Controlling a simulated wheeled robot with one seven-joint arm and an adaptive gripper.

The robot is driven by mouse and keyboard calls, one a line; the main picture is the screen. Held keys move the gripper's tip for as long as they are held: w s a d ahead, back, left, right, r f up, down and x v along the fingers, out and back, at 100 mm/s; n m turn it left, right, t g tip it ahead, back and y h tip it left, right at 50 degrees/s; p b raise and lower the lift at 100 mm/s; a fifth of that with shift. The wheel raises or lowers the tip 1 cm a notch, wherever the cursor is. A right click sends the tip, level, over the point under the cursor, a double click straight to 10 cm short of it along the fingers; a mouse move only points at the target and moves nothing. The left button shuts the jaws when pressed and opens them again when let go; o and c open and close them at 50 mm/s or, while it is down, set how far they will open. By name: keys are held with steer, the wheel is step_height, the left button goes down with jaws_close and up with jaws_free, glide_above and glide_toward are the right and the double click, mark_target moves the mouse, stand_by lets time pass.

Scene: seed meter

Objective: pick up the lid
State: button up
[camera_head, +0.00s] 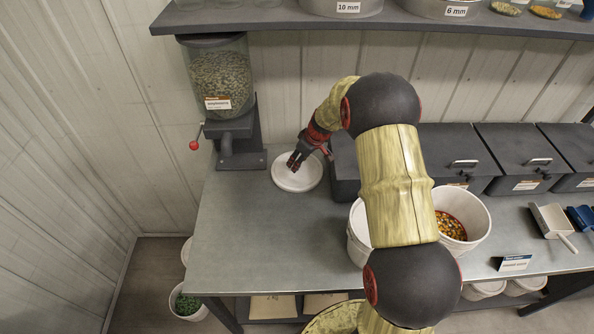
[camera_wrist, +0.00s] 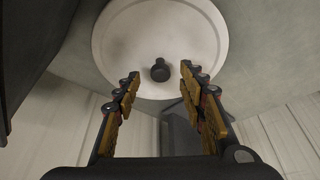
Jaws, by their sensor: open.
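The lid (camera_head: 298,178) is a round white disc lying on the grey table to the right of the seed dispenser's foot. In the wrist view my gripper (camera_wrist: 158,78) is open, with one finger on each side of the knob and nothing between the pads. I cannot tell how far the fingertips are above the lid.
A seed dispenser (camera_head: 222,82) with a red-knobbed lever (camera_head: 194,145) stands left of the lid. Dark lidded bins (camera_head: 515,150) line the back, one close to the lid's right. White buckets (camera_head: 468,212) stand behind my arm. The left table front (camera_head: 260,250) is clear.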

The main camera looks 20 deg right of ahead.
steer(key=shift+w+a+f, duration=0.1)
steer(key=shift+w+f, duration=0.1)
steer(key=shift+f, duration=0.45)
steer(key=shift+c, duration=0.6)
jaws_close()
